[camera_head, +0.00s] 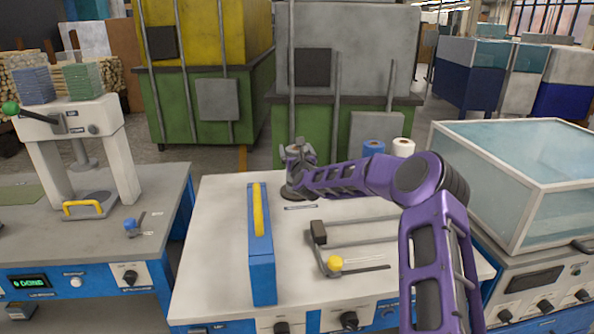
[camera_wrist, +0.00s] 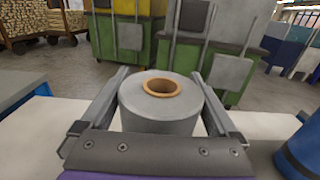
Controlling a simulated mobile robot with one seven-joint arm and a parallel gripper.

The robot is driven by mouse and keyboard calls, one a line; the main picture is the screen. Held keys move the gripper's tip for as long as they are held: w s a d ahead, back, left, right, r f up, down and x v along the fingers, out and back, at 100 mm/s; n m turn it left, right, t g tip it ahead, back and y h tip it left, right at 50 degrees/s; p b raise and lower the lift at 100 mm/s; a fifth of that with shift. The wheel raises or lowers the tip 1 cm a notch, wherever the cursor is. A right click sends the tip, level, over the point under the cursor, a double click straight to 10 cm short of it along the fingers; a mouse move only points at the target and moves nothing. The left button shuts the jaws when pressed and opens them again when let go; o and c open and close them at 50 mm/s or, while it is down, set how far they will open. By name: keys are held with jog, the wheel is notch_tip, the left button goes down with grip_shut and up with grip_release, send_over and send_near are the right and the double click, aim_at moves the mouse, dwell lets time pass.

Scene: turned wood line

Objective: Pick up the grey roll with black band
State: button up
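The grey roll (camera_head: 293,168) is at the back left of the white-topped bench in the head view, partly covered by my gripper (camera_head: 299,153). In the wrist view the grey roll (camera_wrist: 160,125) stands upright with a brown core at its top. My gripper (camera_wrist: 161,90) has one finger on each side of it, close to its sides. I cannot tell whether the fingers touch it. No black band shows clearly on the part in view. The lower part of the roll is hidden behind the gripper body in the wrist view.
A blue roll (camera_head: 373,148) and a white roll (camera_head: 403,147) stand to the right, behind my arm. A blue panel with a yellow top bar (camera_head: 262,250) and a metal frame with a yellow knob (camera_head: 335,263) are in front. A glass-topped case (camera_head: 530,180) stands right.

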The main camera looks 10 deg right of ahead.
grip_shut()
dwell(0.3)
